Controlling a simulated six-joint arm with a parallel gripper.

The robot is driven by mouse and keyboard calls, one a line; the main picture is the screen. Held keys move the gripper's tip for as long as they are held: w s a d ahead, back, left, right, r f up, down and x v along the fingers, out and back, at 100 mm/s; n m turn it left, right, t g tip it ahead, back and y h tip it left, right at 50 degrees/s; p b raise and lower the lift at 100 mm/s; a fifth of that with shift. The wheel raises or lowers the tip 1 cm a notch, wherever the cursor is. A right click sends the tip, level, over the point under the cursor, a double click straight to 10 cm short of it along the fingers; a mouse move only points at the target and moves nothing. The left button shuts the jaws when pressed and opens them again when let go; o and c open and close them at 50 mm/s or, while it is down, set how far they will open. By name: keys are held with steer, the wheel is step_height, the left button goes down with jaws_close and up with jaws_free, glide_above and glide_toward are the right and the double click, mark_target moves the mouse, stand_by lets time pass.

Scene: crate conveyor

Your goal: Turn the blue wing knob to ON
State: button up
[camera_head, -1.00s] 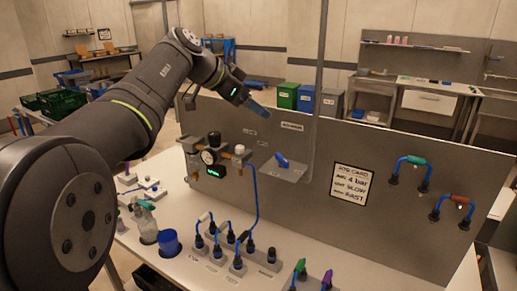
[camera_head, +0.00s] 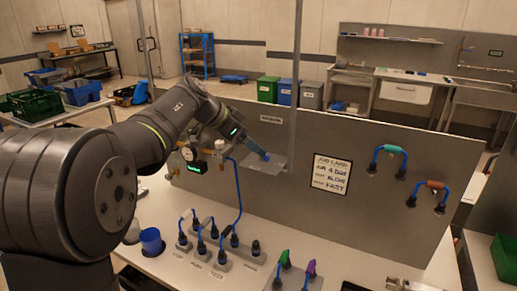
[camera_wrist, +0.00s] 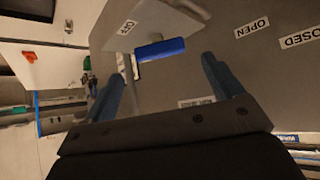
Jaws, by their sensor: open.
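The blue wing knob (camera_wrist: 161,48) shows in the wrist view as a blue bar lying roughly level across the picture. It is near an OFF label (camera_wrist: 127,27). My gripper (camera_wrist: 166,68) is open, with one blue finger on each side, and the knob shows just beyond the fingertips, apart from them. In the head view my gripper (camera_head: 260,152) is at the knob's grey plate (camera_head: 272,167) on the upright panel. There the gripper hides the knob.
A blue cup (camera_head: 151,240) and several blue cables with black plugs stand on the bench below.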

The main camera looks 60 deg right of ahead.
steer(key=shift+x, duration=2.2)
steer(key=shift+c, duration=0.4)
steer(key=c, duration=0.9)
steer(key=n+t, duration=0.1)
steer(key=n+t+h, duration=0.1)
steer(key=n+t, duration=0.1)
steer(key=n, duration=0.1)
steer(key=shift+s+a, duration=0.1)
steer(key=shift+s, duration=0.15)
steer(key=shift+n+t+h, duration=0.4)
steer(key=shift+n+t, duration=0.7)
steer(key=shift+n, duration=0.5)
